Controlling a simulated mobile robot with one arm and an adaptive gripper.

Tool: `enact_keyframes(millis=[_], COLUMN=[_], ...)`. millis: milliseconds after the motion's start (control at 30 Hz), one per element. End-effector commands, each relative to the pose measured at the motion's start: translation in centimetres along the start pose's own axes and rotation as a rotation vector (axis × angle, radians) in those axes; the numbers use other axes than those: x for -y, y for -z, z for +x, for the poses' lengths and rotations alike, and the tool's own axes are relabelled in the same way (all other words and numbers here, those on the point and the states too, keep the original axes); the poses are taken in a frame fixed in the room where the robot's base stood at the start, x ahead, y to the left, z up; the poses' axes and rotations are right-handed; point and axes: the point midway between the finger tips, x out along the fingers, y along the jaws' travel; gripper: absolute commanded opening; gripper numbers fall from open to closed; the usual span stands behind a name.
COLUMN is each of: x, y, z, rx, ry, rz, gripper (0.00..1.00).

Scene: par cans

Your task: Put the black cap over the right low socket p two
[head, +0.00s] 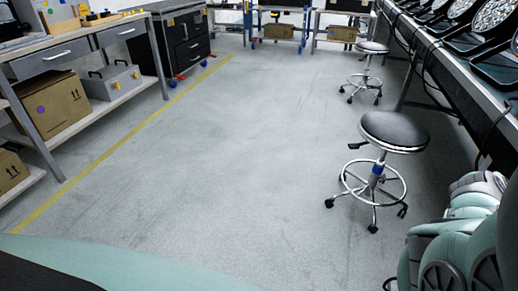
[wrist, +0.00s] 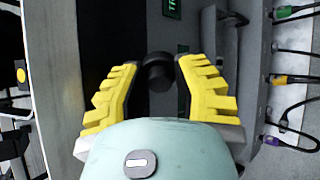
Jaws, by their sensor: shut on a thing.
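In the wrist view, my gripper (wrist: 157,66) has two yellow ribbed fingers, one on each side of a small round black cap (wrist: 158,73). It is shut on the cap. Behind the cap is a dark panel with a green-lettered label (wrist: 172,8) at the top edge. I cannot make out the right low socket p two; the cap and my fingers cover part of the panel. My gripper does not show in the head view, only part of my arm at the lower right.
Cables with green, yellow and purple plugs (wrist: 278,80) run along the right of the wrist view. In the head view, par cans (head: 478,25) stand on the right bench, with a black stool (head: 393,130) beside it. The middle floor (head: 230,150) is clear.

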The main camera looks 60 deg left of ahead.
Motion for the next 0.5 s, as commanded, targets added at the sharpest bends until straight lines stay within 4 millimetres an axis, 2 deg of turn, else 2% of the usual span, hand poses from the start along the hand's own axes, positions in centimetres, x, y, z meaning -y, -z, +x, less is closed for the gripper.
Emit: enact_keyframes(millis=[33, 500], x=[2.3, 15.3], y=[1.1, 5.9], z=[1.8, 10.2], rx=[-0.007, -0.109], ry=[-0.034, -0.342], rz=[-0.016, -0.124], gripper=[0.13, 0.13])
